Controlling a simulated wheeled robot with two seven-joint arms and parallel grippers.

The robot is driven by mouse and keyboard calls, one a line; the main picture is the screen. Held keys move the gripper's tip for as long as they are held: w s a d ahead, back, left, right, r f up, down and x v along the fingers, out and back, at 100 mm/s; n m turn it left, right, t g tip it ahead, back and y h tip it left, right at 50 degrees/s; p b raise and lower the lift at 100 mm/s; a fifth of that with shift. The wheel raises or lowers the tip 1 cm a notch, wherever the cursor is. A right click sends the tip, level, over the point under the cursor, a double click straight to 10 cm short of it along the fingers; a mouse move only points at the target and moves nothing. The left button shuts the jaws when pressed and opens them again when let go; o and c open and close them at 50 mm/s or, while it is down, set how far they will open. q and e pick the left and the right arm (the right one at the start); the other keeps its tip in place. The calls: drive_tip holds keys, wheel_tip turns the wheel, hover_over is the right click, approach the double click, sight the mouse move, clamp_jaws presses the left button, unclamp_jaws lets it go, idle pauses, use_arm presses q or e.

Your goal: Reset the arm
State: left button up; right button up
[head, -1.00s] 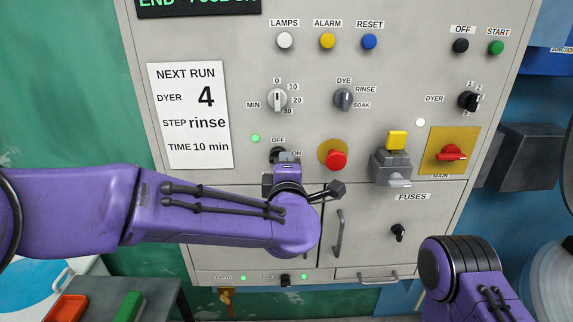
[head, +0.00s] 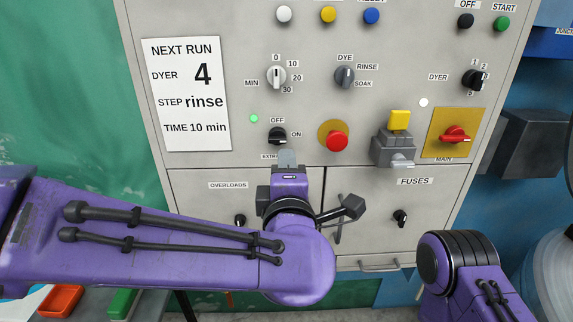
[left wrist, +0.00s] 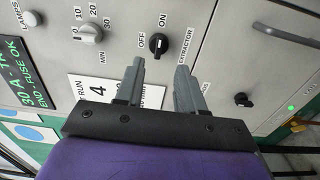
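My left arm (head: 170,240) comes in from the left across the lower front of the grey control panel. My left gripper (head: 287,158) is just below the black OFF/ON extractor switch (head: 277,136). In the left wrist view the two grey fingers (left wrist: 160,75) stand apart with nothing between them. The extractor switch (left wrist: 159,44) lies beyond the fingertips, apart from them. Part of its label is hidden by the gripper in the head view. My right arm (head: 465,275) shows at the lower right, but its gripper is out of view.
A door handle (head: 338,222) sticks out near my left wrist. A NEXT RUN sign (head: 187,95) hangs left.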

use_arm(q)
drive_tip(key=shift+s, duration=0.2)
drive_tip(key=a+f+m+g, duration=0.25)
drive_tip(key=a+f, duration=0.25)
drive_tip(key=f, duration=0.5)
drive_tip(key=a+f+m+g, duration=0.25)
drive_tip(key=a+f, duration=0.35)
drive_tip(key=f, duration=0.5)
drive_tip(key=a+f+m+g, duration=0.1)
drive_tip(key=a+f+m, duration=0.35)
drive_tip(key=f, duration=0.55)
drive_tip(key=s+a+f+g+y, duration=0.1)
drive_tip(key=s+a+f+g, duration=0.2)
drive_tip(key=s+a+f, duration=0.2)
drive_tip(key=s+a+f+m+g+y, duration=0.1)
drive_tip(key=s+a+f+g, duration=0.2)
drive_tip(key=s+f, duration=0.6)
drive_tip(key=s+a+f+g+y, duration=0.1)
drive_tip(key=s+a+f, duration=0.6)
drive_tip(key=s, duration=0.7)
drive_tip(key=shift+s+a+f+g, duration=0.15)
drive_tip(key=shift+a+f+g, duration=0.2)
drive_tip(key=shift+a+g, duration=0.4)
